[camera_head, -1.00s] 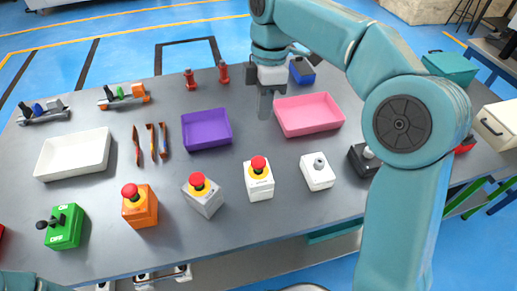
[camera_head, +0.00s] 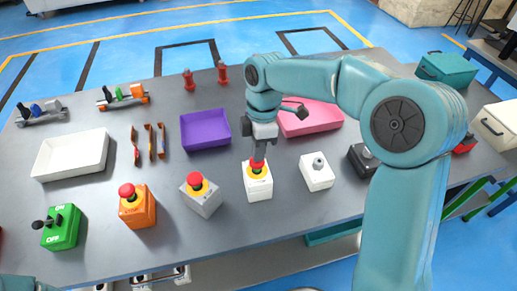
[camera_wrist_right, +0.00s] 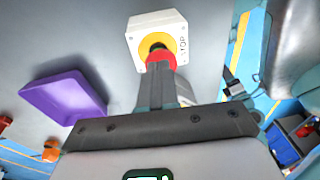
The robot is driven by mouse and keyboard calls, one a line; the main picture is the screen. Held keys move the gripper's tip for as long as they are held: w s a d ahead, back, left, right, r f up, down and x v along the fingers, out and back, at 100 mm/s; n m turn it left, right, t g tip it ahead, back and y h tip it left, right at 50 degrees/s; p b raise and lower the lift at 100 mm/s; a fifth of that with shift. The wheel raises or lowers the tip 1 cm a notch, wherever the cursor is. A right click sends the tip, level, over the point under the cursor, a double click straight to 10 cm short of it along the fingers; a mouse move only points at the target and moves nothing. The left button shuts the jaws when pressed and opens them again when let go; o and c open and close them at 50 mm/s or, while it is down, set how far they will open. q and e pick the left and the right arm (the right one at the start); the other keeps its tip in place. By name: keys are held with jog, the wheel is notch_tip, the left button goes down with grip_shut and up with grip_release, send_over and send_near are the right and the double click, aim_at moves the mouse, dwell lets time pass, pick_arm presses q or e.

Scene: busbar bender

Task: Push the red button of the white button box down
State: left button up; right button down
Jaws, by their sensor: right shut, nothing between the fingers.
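The white button box (camera_head: 258,190) stands on the grey table in the head view, between the grey button box and a white box with a grey knob. Its red button (camera_head: 257,168) sits on a yellow ring. My right gripper (camera_head: 259,158) is shut and empty, pointing down with its fingertips at the top of the red button. In the right wrist view the fingertips (camera_wrist_right: 158,68) overlap the red button (camera_wrist_right: 161,54); I cannot tell whether it is pressed in. The white box (camera_wrist_right: 158,24) with its yellow ring shows behind. My left gripper is not in view.
A grey box (camera_head: 202,196) and an orange box (camera_head: 137,208), both with red buttons, stand left. The white knob box (camera_head: 317,173) is close on the right. Purple (camera_head: 206,130) and pink (camera_head: 310,119) trays lie behind.

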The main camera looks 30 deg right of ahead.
notch_tip(320, 180, down, 2)
jog(key=shift+f+b, duration=0.1)
jog(key=shift+b, duration=0.6)
jog(key=shift+s+a, duration=0.15)
jog(key=shift+s, duration=0.15)
jog(key=shift+w+f, duration=0.15)
notch_tip(320, 180, up, 17)
jog(key=w+d+p, duration=0.1)
jog(key=d+p, duration=0.1)
jog(key=shift+w, duration=0.2)
jog(key=shift+d, duration=0.1)
jog(key=shift+s, duration=0.1)
